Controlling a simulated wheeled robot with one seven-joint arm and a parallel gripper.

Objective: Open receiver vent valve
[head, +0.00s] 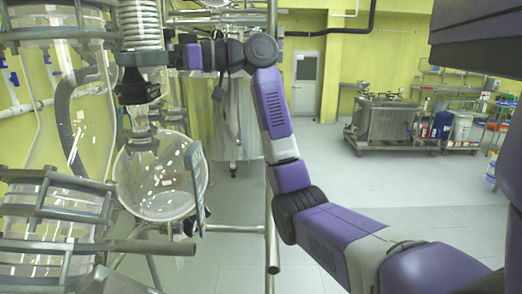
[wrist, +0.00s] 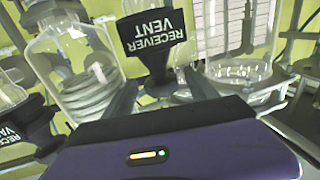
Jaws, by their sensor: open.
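The receiver vent valve handle (wrist: 152,38) is black with white upside-down "RECEIVER VENT" lettering, in the upper middle of the wrist view. My gripper (wrist: 160,85) is open, with one dark finger on each side of the handle's narrow lower part. I cannot tell whether either finger touches it. In the head view my purple wrist (head: 190,56) reaches to the glass column at upper left. The gripper's fingers and the handle cannot be made out clearly there.
A second black handle (wrist: 22,128), partly cut off and lettered "RECEIVER VA", is close on the left. Glass vessels (wrist: 75,65) stand behind. A round glass flask (head: 150,185) and metal frame pole (head: 271,235) are near my arm.

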